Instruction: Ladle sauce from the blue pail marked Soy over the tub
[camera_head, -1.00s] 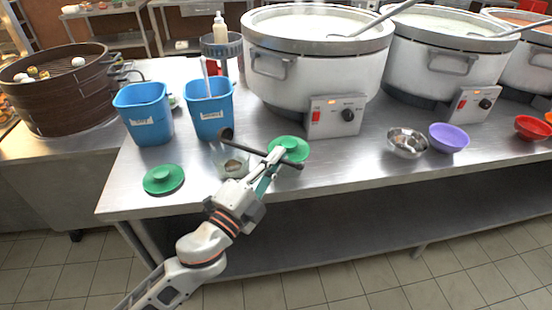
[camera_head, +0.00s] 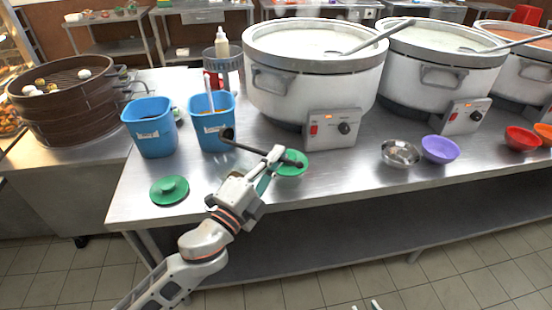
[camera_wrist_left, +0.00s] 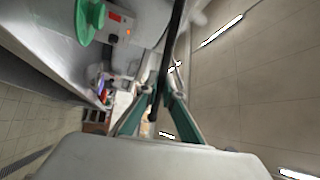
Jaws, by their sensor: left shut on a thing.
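My left gripper (camera_head: 273,160) is shut on the handle of a black ladle (camera_head: 245,146). The ladle's bowl (camera_head: 228,134) is in front of the right blue pail (camera_head: 212,112), near its lower right side. The handle also shows in the left wrist view (camera_wrist_left: 169,60) between the teal fingers. A second blue pail (camera_head: 150,128) stands to the left. Both pails have small labels that I cannot read, so I cannot tell which is Soy. The clear tub is hardly visible, around the ladle and my arm. Two fingertips of my right gripper (camera_head: 365,306) show apart at the bottom edge.
Green lids lie on the counter (camera_head: 130,205) at front left (camera_head: 170,190) and behind my left gripper (camera_head: 292,160). A pale stick stands in the right pail. A big stockpot (camera_head: 310,90) stands behind. A steel bowl (camera_head: 400,154) and a purple bowl (camera_head: 440,149) sit at right.

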